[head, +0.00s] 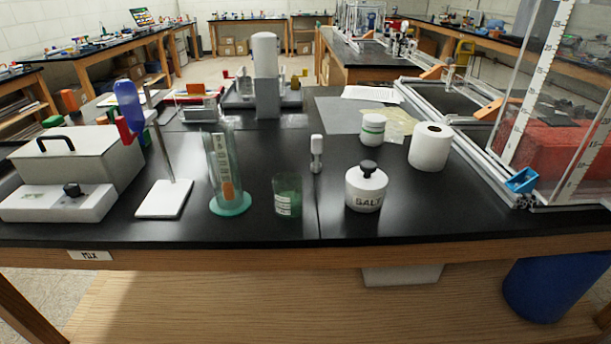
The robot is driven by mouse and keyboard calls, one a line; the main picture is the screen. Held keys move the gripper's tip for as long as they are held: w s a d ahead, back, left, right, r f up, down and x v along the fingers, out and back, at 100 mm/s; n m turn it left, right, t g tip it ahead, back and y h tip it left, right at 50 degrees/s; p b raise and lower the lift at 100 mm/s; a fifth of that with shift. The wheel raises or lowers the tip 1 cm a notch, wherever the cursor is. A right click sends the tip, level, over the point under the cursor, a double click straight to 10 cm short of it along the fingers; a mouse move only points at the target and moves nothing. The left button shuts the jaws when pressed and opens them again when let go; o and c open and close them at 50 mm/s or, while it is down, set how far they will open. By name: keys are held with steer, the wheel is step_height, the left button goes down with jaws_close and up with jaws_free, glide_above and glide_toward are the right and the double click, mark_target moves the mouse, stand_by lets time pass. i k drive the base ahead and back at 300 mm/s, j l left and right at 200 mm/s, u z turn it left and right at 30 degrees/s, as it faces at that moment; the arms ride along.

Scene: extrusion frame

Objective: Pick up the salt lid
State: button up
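The salt lid (368,174) is white with a black knob on top. It sits on the white salt jar (364,199), which is marked "SALT". The jar stands upright on the black tabletop near its front edge, right of the middle. From this distance the lid appears seated on the jar. My gripper is not in view.
A paper roll (430,147) and a white-lidded jar (372,131) stand behind the salt jar. A small white-topped bottle (316,154) and a green beaker (288,195) are to its left. An extrusion frame (470,160) bounds the right. The tabletop just around the salt jar is clear.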

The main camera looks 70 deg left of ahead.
mark_target(365, 177)
steer(key=u, duration=2.2)
steer(key=i+l+u, duration=0.3)
steer(key=i+l, duration=0.25)
